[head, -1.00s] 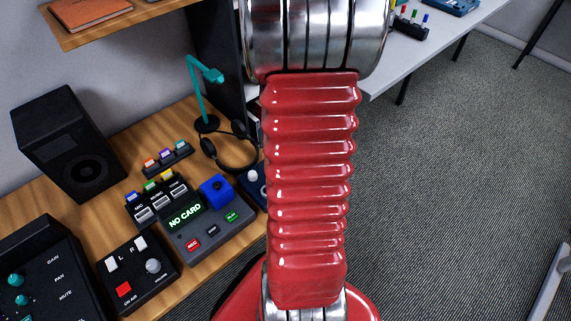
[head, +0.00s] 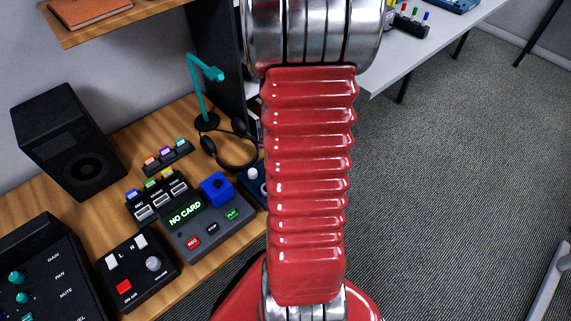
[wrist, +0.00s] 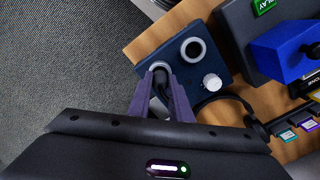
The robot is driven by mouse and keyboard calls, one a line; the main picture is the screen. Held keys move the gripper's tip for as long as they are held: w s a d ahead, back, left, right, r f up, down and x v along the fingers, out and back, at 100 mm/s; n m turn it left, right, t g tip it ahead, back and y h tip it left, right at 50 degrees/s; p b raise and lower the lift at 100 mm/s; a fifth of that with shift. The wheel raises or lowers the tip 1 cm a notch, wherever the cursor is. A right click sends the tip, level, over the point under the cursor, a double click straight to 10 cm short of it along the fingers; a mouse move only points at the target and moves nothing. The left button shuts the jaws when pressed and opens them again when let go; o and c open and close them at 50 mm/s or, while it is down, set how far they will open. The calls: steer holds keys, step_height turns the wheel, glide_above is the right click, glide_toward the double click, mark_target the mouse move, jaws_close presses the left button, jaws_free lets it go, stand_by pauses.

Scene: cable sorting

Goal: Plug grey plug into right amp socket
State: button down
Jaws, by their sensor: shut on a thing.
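The amp is a dark blue box. Its left part shows in the head view (head: 253,188), with the rest hidden behind my arm. In the wrist view the amp (wrist: 180,63) shows a white knob and two pale-ringed round sockets. The fingertips are at the socket on the left of the wrist view (wrist: 160,66). The plug lines up with that socket, but I cannot tell how far in it is. The other socket (wrist: 194,48) looks empty.
Black headphones (head: 229,152) lie beside the amp near the teal lamp (head: 200,95). A grey recorder (head: 205,215) with a blue block stands close by. The wooden desk edge is near the amp, with carpet beyond.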

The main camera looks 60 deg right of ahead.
steer(key=shift+f, duration=0.25)
stand_by(0.4)
steer(key=c, duration=1)
jaws_free()
steer(key=shift+c, duration=0.2)
steer(key=shift+r, duration=0.1)
steer(key=shift+r, duration=3.4)
